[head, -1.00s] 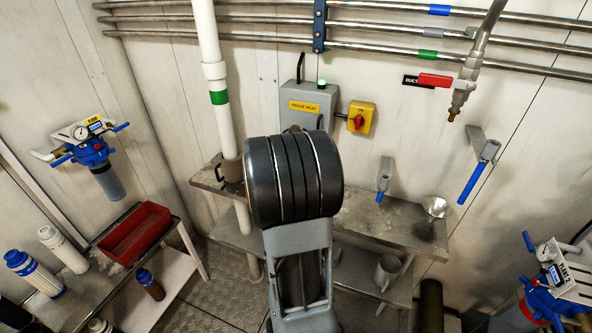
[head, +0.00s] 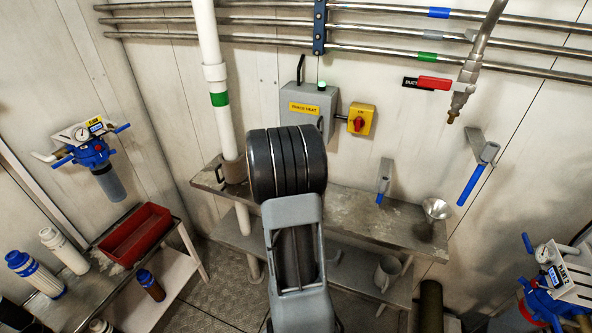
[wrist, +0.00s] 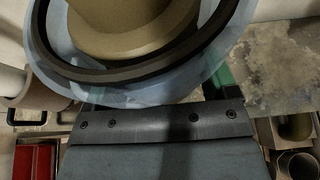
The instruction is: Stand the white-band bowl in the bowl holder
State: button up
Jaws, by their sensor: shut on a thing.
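In the wrist view a large round bowl (wrist: 215,72) with a pale bluish translucent rim fills the top of the picture. It has a dark ring inside the rim and a tan inner part. My gripper (wrist: 160,95) is shut on it; green finger parts show on both sides below the rim. No white band shows on the visible part. In the head view my arm hides the gripper and the bowl. I cannot make out the bowl holder for certain in either view.
A steel bench (head: 375,220) stands against the wall, with a white pipe (head: 210,70) through a brown collar (head: 235,168) at its left. A metal funnel (head: 436,208) is at its right end. A mug (head: 386,272) stands on the lower shelf. A red tray (head: 135,232) lies at left.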

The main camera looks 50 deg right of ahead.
jog(key=shift+f, duration=0.15)
jog(key=o, duration=1)
jog(key=shift+o, duration=0.2)
